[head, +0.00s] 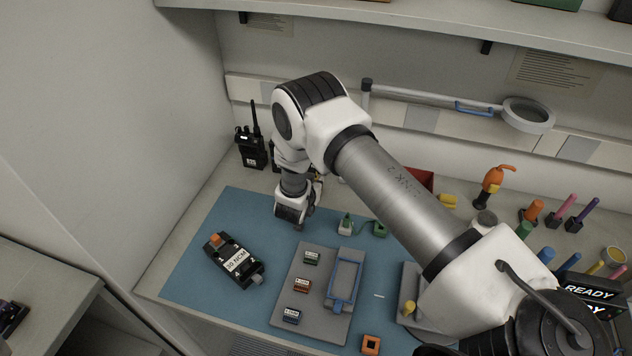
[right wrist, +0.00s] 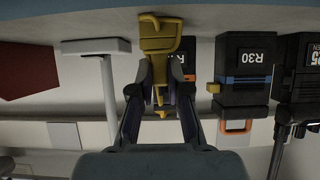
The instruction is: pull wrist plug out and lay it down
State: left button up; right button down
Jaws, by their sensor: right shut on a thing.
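In the right wrist view, which is upside down, my right gripper (right wrist: 160,90) is shut on a yellow plug-like piece (right wrist: 160,38). Its broad part lies beyond the fingertips and its narrow tip shows between the fingers. I take it for the wrist plug. Whether it still sits in a socket cannot be told. In the head view my right arm reaches across the bench to its back left, and its wrist hides the fingers and the plug. My left gripper is not in view.
Black radios stand near the gripper, one labelled R30 (right wrist: 245,75); one radio (head: 250,148) shows at the back left. A blue mat (head: 205,260) holds a black device (head: 233,258) and a grey tray (head: 318,318). A red bin (head: 420,179) is behind my arm.

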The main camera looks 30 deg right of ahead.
jog(key=shift+r+p, duration=0.8)
jog(key=shift+r, duration=0.45)
dwell(0.4)
jog(key=shift+r+p, duration=1.1)
jog(key=shift+r, duration=0.7)
